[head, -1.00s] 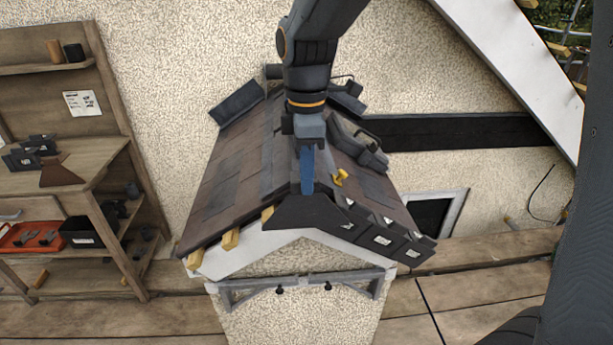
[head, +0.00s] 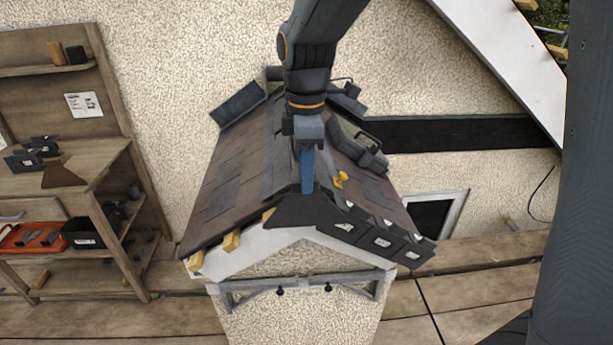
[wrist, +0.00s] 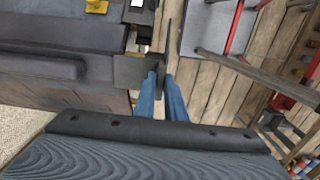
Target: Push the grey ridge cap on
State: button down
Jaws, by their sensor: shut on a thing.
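The grey ridge cap (head: 290,212) is a dark, folded, angular piece at the front peak of the small roof, over the gable. My gripper (head: 307,186) points down at the peak, its blue fingers shut on the cap. In the wrist view, the blue fingertips (wrist: 163,92) pinch the thin dark cap (wrist: 133,72), seen nearly edge-on. The cap sits at or very close to the ridge end; I cannot tell whether it is fully seated. The fingers hide part of its top.
Yellowish batten ends (head: 232,240) stick out on the left. A brown cap (head: 62,172) lies on the left shelf. A metal bracket (head: 300,282) crosses the gable below.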

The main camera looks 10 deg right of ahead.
jog(key=shift+w+p, duration=0.5)
jog(key=shift+w, duration=0.85)
dwell(1.4)
jog(key=c, duration=1.7)
grip_release()
jog(key=shift+c, duration=0.2)
jog(key=shift+r+p, duration=2.65)
jog(key=shift+r, duration=0.4)
